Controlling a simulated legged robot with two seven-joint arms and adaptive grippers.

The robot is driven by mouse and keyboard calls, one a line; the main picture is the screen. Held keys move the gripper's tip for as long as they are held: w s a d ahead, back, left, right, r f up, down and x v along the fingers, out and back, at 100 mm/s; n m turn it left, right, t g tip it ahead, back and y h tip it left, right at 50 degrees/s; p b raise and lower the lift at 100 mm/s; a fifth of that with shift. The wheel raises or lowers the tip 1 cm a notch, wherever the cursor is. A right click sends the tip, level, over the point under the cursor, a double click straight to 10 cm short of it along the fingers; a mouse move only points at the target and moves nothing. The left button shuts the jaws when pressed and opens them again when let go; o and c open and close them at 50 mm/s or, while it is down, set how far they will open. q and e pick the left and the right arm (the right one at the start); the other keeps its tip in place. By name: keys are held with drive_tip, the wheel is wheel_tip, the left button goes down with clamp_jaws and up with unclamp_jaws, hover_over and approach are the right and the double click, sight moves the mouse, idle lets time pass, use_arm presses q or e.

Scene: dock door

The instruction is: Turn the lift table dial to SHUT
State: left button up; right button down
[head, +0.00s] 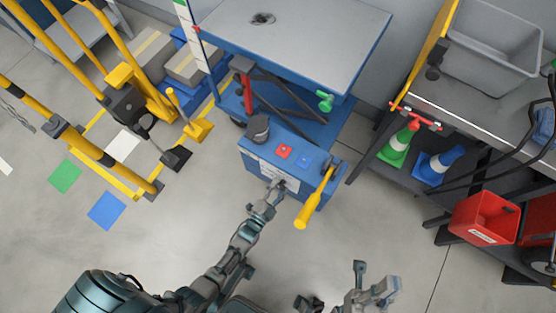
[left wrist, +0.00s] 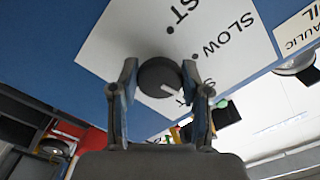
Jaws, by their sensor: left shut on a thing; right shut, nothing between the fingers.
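The lift table dial is a dark round knob (left wrist: 160,77) on a white label plate (left wrist: 110,45) on the blue box front (head: 256,173). My left gripper (head: 279,184) is shut on the dial, one finger on each side, also in the left wrist view (left wrist: 160,88). The dial's white mark points to the lower right, toward a word starting with S, mostly hidden by the right-hand finger. SLOW and a word ending in ST show above it, each with a dot. My right gripper (head: 375,287) is shut and empty, low in the head view.
The blue lift table (head: 310,40) stands behind the box. A yellow-handled lever (head: 315,200) hangs at the box's right corner. A red bin (head: 484,218) is at right. Open floor lies in front.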

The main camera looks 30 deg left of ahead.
use_arm(q)
drive_tip(key=shift+d+m, duration=0.1)
drive_tip(key=shift+m, duration=0.9)
drive_tip(key=shift+s+m, duration=0.1)
drive_tip(key=shift+m, duration=0.2)
drive_tip(key=o, duration=1.1)
drive_tip(key=shift+d+f, duration=0.1)
drive_tip(key=s, duration=1.1)
drive_tip(key=shift+s+a, duration=0.25)
drive_tip(key=shift+s, duration=0.15)
